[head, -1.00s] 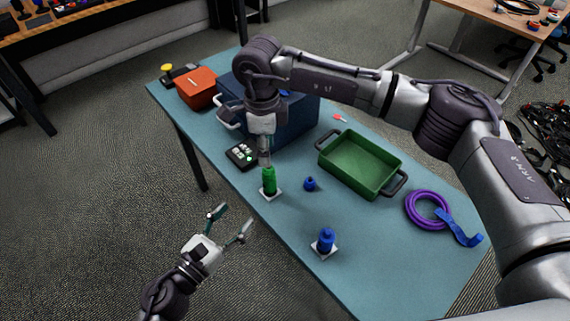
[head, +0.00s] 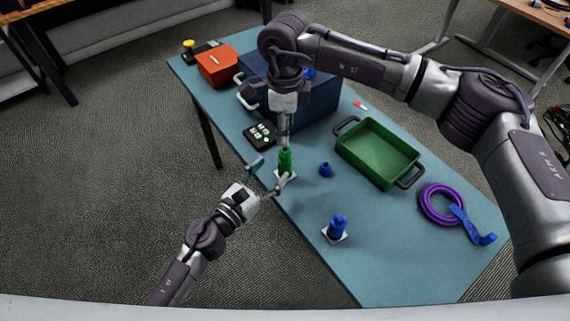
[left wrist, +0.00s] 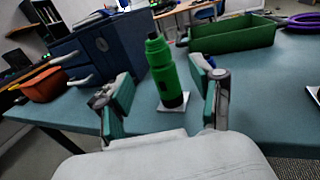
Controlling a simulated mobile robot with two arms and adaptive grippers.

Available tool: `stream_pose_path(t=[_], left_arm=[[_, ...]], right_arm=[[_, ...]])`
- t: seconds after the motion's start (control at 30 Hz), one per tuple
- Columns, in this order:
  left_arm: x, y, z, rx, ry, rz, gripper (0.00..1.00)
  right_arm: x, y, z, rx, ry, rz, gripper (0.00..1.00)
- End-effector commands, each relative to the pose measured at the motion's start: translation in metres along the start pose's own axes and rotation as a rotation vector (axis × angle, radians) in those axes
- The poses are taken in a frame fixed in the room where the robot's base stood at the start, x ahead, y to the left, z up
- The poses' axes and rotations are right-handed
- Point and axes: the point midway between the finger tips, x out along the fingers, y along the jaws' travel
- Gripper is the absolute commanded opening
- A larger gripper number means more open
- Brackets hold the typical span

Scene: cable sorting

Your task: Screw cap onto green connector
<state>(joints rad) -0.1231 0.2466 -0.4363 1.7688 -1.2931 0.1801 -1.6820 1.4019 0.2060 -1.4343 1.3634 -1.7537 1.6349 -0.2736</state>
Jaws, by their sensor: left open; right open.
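The green connector (head: 286,164) stands upright on a small white base (head: 287,176) near the table's long left edge. In the left wrist view it (left wrist: 168,82) has a narrower green top part (left wrist: 153,40), which looks like the cap; I cannot tell how tightly it sits. My left gripper (head: 273,173) is open. Its fingers point at the connector, and in the left wrist view the connector stands between and beyond them, apart from both. My right gripper (head: 284,139) is open, pointing down just above the connector's top; its fingertips are hard to make out.
A blue cap (head: 326,170) and a blue connector (head: 337,226) stand to the right. Beyond are a green tray (head: 345,160), purple cable (head: 424,205) and blue strap (head: 468,225). A black button box (head: 258,139), blue toolbox (head: 318,108) and orange bin (head: 217,68) stand farther back.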

Motion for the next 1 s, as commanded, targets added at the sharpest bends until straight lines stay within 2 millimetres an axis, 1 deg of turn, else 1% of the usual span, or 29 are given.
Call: stream_pose_path(t=[0.03,0.1,0.2,0.3,0.5,0.77,0.8,0.87,1.0], left_arm=[[0.011,0.000,0.002,0.003,-0.003,-0.002,0.66],[0.024,0.000,0.001,0.001,-0.003,0.000,0.66],[0.039,0.000,0.001,0.002,-0.002,-0.001,0.66],[0.051,0.000,0.001,0.001,-0.001,0.000,0.66],[0.061,0.000,0.000,0.000,0.000,0.000,0.66],[0.062,0.000,0.000,0.000,0.000,0.000,0.66],[0.062,0.000,0.000,0.000,0.000,0.000,0.63],[0.062,0.000,0.000,0.000,0.000,0.000,0.53],[0.061,0.000,0.000,0.000,0.000,0.000,0.29]], right_arm=[[0.000,0.000,0.000,0.000,0.000,0.000,0.52],[0.000,0.000,0.000,0.000,0.000,0.000,0.52],[0.000,0.000,0.000,0.000,0.000,0.000,0.52],[0.000,0.000,0.000,0.000,0.000,0.000,0.52],[0.000,0.000,0.000,0.000,0.000,0.000,0.52],[0.000,0.000,0.000,0.000,0.000,0.000,0.52],[0.000,0.000,0.000,0.000,0.000,0.000,0.52],[0.000,0.000,0.000,0.000,0.000,0.000,0.52],[0.000,0.000,0.000,0.000,0.000,0.000,0.52]])
